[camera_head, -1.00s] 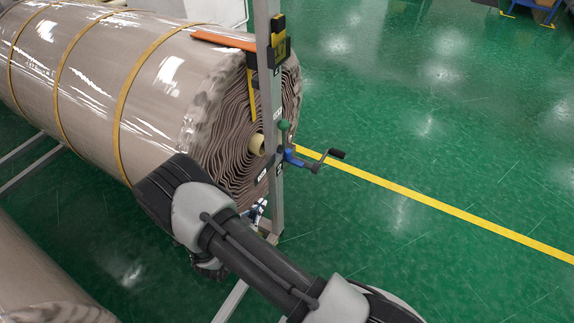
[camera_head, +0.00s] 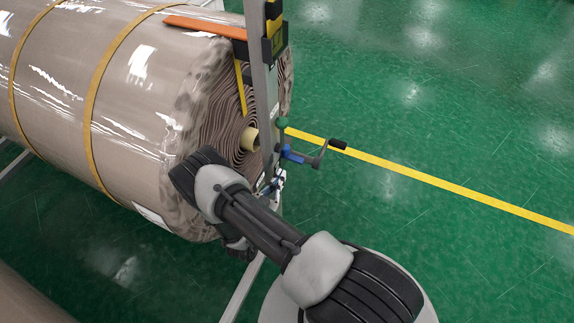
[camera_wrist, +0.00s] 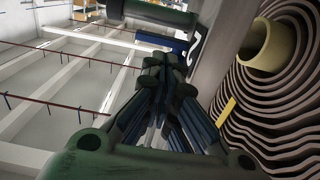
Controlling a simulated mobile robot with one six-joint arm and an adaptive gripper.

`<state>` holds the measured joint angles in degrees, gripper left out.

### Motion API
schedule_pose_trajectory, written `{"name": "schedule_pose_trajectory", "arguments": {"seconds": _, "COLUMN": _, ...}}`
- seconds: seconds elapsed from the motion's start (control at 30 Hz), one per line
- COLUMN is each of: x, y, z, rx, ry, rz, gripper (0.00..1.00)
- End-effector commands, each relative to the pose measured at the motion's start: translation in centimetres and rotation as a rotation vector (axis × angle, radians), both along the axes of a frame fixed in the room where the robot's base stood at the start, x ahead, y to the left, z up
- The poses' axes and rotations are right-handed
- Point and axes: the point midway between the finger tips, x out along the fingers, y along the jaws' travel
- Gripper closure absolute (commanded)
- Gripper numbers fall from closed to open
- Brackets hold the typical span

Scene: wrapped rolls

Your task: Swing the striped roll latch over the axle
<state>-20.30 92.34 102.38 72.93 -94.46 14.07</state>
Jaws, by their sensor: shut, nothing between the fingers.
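The big wrapped roll (camera_head: 150,85) shows its layered end, with a pale core tube (camera_head: 250,139) at the middle; the tube also shows in the wrist view (camera_wrist: 266,46). A grey upright post (camera_head: 262,85) stands in front of that end. A yellow-and-black piece (camera_head: 273,42) sits high on the post; I cannot tell whether this is the striped latch. My gripper (camera_head: 277,182) is low beside the post, below the blue crank (camera_head: 292,155). In the wrist view my gripper (camera_wrist: 167,75) is shut and empty, left of the post, its tips just below a blue part.
A green knob (camera_head: 282,122) and the crank's black handle (camera_head: 337,144) stick out near the post. An orange bar (camera_head: 205,27) lies on the roll top, and a yellow strip (camera_head: 240,88) hangs over its end. Green floor (camera_head: 440,110) at right is open.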

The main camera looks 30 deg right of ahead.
Motion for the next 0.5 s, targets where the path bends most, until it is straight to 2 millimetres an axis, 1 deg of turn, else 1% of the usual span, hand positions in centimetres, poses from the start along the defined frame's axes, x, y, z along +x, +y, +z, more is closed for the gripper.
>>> {"name": "schedule_pose_trajectory", "arguments": {"seconds": 0.03, "x": 0.6, "y": -1.1, "z": -0.2, "rx": 0.001, "ry": -0.001, "rz": -0.007, "gripper": 1.00}}
{"name": "schedule_pose_trajectory", "arguments": {"seconds": 0.2, "x": 2.5, "y": -3.4, "z": -0.1, "rx": 0.001, "ry": -0.002, "rz": -0.004, "gripper": 1.00}}
{"name": "schedule_pose_trajectory", "arguments": {"seconds": 0.33, "x": 3.4, "y": -4.4, "z": -0.1, "rx": 0.000, "ry": 0.000, "rz": -0.002, "gripper": 1.00}}
{"name": "schedule_pose_trajectory", "arguments": {"seconds": 0.5, "x": 3.9, "y": -5.0, "z": 0.0, "rx": 0.001, "ry": 0.001, "rz": 0.000, "gripper": 1.00}}
